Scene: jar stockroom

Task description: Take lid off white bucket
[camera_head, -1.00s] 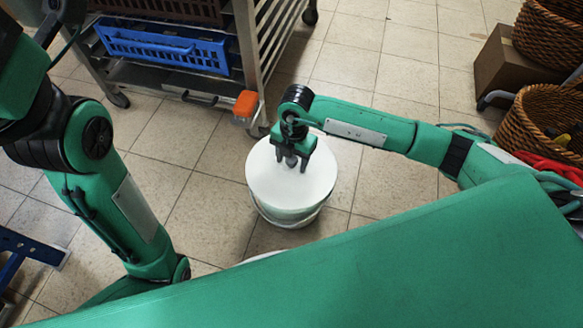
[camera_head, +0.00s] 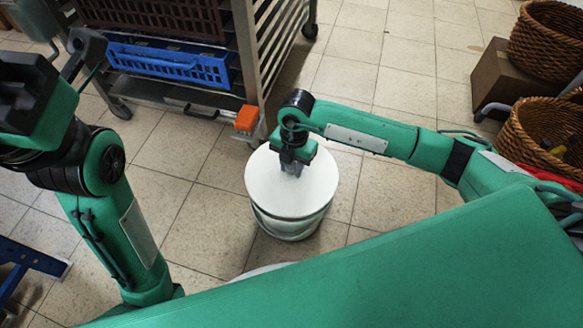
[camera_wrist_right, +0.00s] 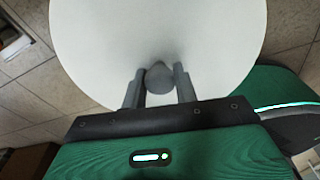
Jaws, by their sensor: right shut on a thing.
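The white bucket (camera_head: 288,226) stands on the tiled floor in the middle of the head view. Its round white lid (camera_head: 268,185) is over its top. A dark band shows beneath the lid's front edge, but I cannot tell whether the lid is raised. My right gripper (camera_head: 293,168) points down at the lid's middle. In the right wrist view, my right gripper (camera_wrist_right: 159,88) is shut on the lid's small grey knob (camera_wrist_right: 158,76), one finger on each side, and the white lid (camera_wrist_right: 90,45) fills the view's upper middle.
A metal rack (camera_head: 245,60) on wheels with a blue crate (camera_head: 170,62) and an orange part (camera_head: 246,118) stands behind the bucket. Wicker baskets (camera_head: 530,130) and a cardboard box (camera_head: 500,80) are at the right. A blue frame (camera_head: 30,258) is at the lower left. Floor beside the bucket is clear.

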